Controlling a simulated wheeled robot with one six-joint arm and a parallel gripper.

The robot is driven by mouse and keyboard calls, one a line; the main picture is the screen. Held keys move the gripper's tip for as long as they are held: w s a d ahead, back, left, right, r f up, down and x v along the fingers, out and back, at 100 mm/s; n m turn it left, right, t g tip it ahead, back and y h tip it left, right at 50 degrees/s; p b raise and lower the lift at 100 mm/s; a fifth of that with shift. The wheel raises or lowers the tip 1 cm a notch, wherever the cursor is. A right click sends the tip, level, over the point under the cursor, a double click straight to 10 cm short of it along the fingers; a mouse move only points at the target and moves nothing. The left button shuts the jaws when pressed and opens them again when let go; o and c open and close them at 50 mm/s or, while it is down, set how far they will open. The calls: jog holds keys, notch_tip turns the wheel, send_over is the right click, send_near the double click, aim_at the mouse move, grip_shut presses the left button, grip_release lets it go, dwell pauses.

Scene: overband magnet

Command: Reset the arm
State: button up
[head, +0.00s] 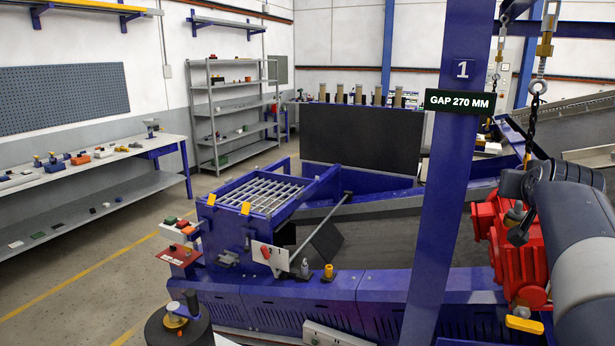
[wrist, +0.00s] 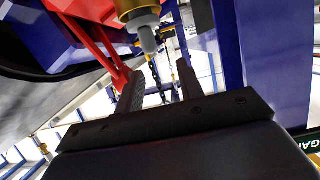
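My gripper (wrist: 161,80) shows in the wrist view with its two dark fingers apart and nothing between them that I can see touching. A grey and brass cylindrical part (wrist: 147,35) and hanging chains lie beyond the fingertips; I cannot judge the distance. In the head view my grey arm (head: 582,240) is at the right edge, beside a red machine (head: 520,250). A thin grey rod (head: 320,235) slants up from a white plate with a red mark (head: 267,256) on the blue machine. I cannot tell whether the task's arm is this rod or my own.
A blue post (head: 440,190) with a "GAP 270 MM" sign (head: 460,101) stands left of my arm. A chain (head: 534,120) hangs close by it. A blue machine with a grate (head: 262,193) fills the middle. A workbench (head: 95,157) and clear floor (head: 85,275) are at left.

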notch_tip(320, 180, up, 5)
jog(key=p, duration=0.4)
jog(key=shift+r, duration=0.15)
jog(key=shift+f, duration=0.2)
